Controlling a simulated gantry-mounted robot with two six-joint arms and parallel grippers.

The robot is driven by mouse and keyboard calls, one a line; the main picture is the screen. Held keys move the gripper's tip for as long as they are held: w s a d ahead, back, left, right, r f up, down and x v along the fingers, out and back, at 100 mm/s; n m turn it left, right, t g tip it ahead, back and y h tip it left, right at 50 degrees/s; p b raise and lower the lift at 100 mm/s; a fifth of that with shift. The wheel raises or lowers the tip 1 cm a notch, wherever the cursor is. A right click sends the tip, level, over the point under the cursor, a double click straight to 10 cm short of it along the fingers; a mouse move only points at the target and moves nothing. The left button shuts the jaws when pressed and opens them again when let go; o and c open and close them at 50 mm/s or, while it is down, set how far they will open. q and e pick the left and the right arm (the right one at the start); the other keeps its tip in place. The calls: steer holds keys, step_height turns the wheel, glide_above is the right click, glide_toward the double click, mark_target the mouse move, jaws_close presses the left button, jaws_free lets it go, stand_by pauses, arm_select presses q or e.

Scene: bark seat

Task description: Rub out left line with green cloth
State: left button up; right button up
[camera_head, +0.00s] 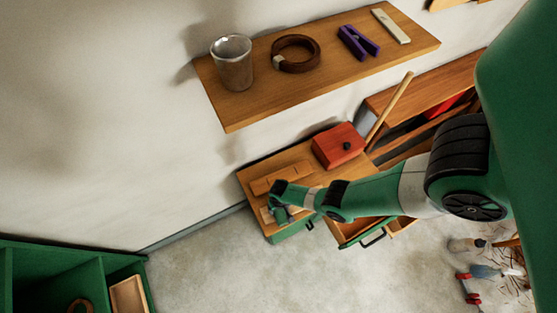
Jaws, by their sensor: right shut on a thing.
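My right gripper (276,207), at the end of my green arm, is at the front left part of the low wooden bench top (250,180). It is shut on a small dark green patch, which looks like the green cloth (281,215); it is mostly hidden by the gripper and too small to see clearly. A flat wooden piece (283,178) lies just behind the gripper. I cannot make out the left line. My left gripper is out of view.
A wall shelf (318,85) above holds a metal cup (233,62), brown coil (296,54) and purple clamp (358,42). An open drawer (364,231) juts out in front. A green cabinet (60,265) stands lower left.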

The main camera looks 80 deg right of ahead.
steer(key=shift+w+d+f+b, duration=0.15)
steer(key=shift+w+d+b, duration=0.05)
steer(key=shift+d+b, duration=0.2)
steer(key=shift+w+d+r, duration=0.2)
steer(key=shift+w+d, duration=0.35)
steer(key=shift+d, duration=0.35)
steer(key=shift+s+a, duration=0.5)
steer(key=shift+a, duration=0.3)
steer(key=shift+s+a+f+p, duration=0.15)
steer(key=shift+s+a+p, duration=0.2)
steer(key=shift+a, duration=0.15)
step_height(320, 180, up, 6)
steer(key=p, duration=0.6)
